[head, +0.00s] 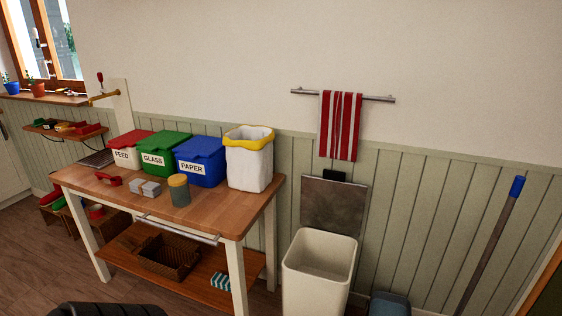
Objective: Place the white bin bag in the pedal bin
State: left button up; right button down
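The white bin bag (249,168) with a yellow top edge stands upright at the right end of the wooden table, beside the blue PAPER box. The cream pedal bin (314,295) stands on the floor to the right of the table. Its grey lid (334,206) is raised against the wall and its mouth is open. The part of its inside that I see looks empty; its lower part is cut off by the picture's bottom edge. Neither of my grippers shows in the head view.
A red striped towel (340,127) hangs above the bin. A blue-topped pole (490,245) leans right.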

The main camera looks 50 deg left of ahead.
aim_at(249, 149)
jog(key=u, duration=1.9)
jog(key=i+j, duration=0.4)
jog(key=i, duration=0.15)
jog(key=i+j, duration=0.4)
jog(key=i, duration=0.1)
